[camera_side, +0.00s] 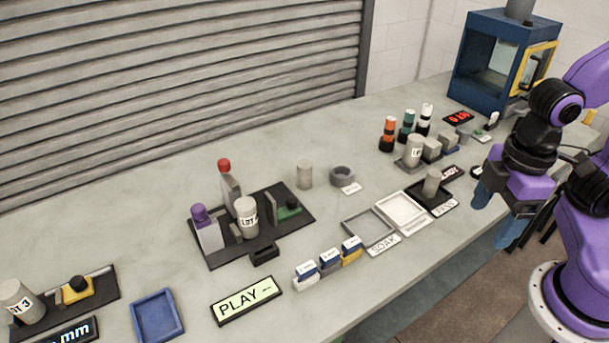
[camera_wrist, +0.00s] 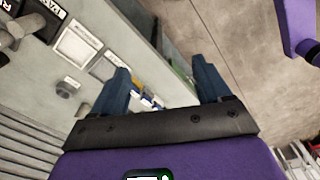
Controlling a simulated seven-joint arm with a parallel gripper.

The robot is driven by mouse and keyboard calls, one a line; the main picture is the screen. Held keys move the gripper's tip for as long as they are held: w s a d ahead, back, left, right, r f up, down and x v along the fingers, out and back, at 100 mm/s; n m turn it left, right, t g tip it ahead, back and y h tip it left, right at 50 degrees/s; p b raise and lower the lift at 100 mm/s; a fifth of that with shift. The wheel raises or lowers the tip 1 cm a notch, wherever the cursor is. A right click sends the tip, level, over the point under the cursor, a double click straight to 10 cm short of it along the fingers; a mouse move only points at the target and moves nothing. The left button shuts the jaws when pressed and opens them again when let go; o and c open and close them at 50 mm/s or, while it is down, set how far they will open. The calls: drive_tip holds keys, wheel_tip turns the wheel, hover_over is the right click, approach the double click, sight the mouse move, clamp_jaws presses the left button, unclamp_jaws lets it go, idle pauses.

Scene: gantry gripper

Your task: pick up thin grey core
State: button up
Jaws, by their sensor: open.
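Two plain grey cylinders could be the thin grey core, and I cannot tell which. One grey cylinder (camera_side: 304,174) stands upright on the bench, left of a grey ring (camera_side: 342,176). The other, a slimmer-looking grey cylinder (camera_side: 432,183), stands upright on a black plate (camera_side: 446,204) beside the white tray. My gripper (camera_side: 497,212) is open and empty, past the bench's front edge, right of and apart from both. In the wrist view my gripper (camera_wrist: 161,66) shows two separated blue fingers with nothing between them.
A white tray (camera_side: 402,211) and a grey tray (camera_side: 368,230) lie near the front edge. A black fixture (camera_side: 213,254) holds a labelled cylinder (camera_side: 246,218) and upright posts. Coloured bottles (camera_side: 388,134) and a blue cabinet (camera_side: 481,81) stand behind.

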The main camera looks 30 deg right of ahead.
drive_tip(key=w+a+m+t, duration=0.1)
drive_tip(key=w+a+m, duration=0.5)
drive_tip(key=w, duration=0.7)
drive_tip(key=m+t+h, duration=0.2)
drive_tip(key=m+h, duration=0.1)
drive_tip(key=m, duration=1.1)
hover_over(306, 166)
drive_tip(key=s+a, duration=0.3)
drive_tip(key=s, duration=0.1)
wheel_tip(306, 166, down, 8)
drive_tip(key=x, duration=1.1)
drive_tip(key=shift+w+d+f, duration=0.15)
drive_tip(key=shift+w+f, duration=0.15)
drive_tip(key=shift+w, duration=0.05)
drive_tip(key=shift+w+x, duration=0.1)
drive_tip(key=shift+x, duration=1.2)
drive_tip(key=shift+w+x, duration=0.15)
drive_tip(key=shift+x, duration=1.15)
drive_tip(key=shift+r, duration=0.1)
drive_tip(key=c, duration=1.2)
drive_tip(key=shift+r, duration=0.1)
drive_tip(key=shift+c, duration=0.2)
